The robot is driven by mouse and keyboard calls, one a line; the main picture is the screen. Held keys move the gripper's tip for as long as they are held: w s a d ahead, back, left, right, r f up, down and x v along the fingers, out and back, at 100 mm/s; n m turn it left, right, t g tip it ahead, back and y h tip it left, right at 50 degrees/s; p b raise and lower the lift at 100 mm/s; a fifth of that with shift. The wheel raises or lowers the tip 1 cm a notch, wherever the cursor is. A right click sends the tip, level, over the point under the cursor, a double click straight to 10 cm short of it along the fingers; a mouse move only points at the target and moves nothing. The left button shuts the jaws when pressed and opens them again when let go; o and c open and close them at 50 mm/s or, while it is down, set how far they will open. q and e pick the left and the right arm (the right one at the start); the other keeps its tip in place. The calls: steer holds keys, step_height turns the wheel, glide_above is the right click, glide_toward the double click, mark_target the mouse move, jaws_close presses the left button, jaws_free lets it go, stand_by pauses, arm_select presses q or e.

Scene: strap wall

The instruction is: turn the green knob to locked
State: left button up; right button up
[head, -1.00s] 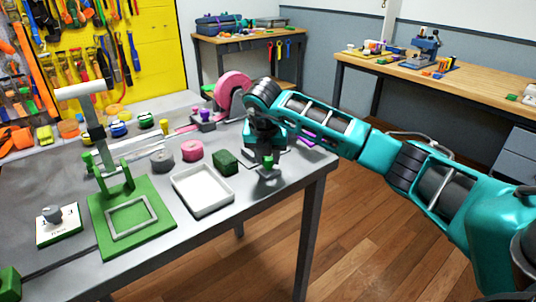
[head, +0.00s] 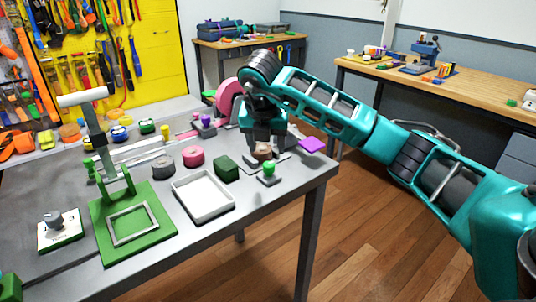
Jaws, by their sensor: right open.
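The small green knob (head: 269,166) sits on a dark grey base near the right front corner of the grey workbench (head: 250,206). My right gripper (head: 262,148) points down just behind the knob and is apart from it in the picture. It is open, over a brown round piece (head: 262,153) on a grey plate. The gripper partly hides that piece, and I cannot tell whether it touches it. Any lock marking on the knob is too small to read. My left gripper is not in view.
A dark green block (head: 226,169) and a white tray (head: 176,190) are left of the knob. A green press frame (head: 105,240) and a white dial plate (head: 72,229) stand farther left.

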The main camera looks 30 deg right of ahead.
steer(key=v, duration=0.5)
steer(key=shift+r, duration=0.15)
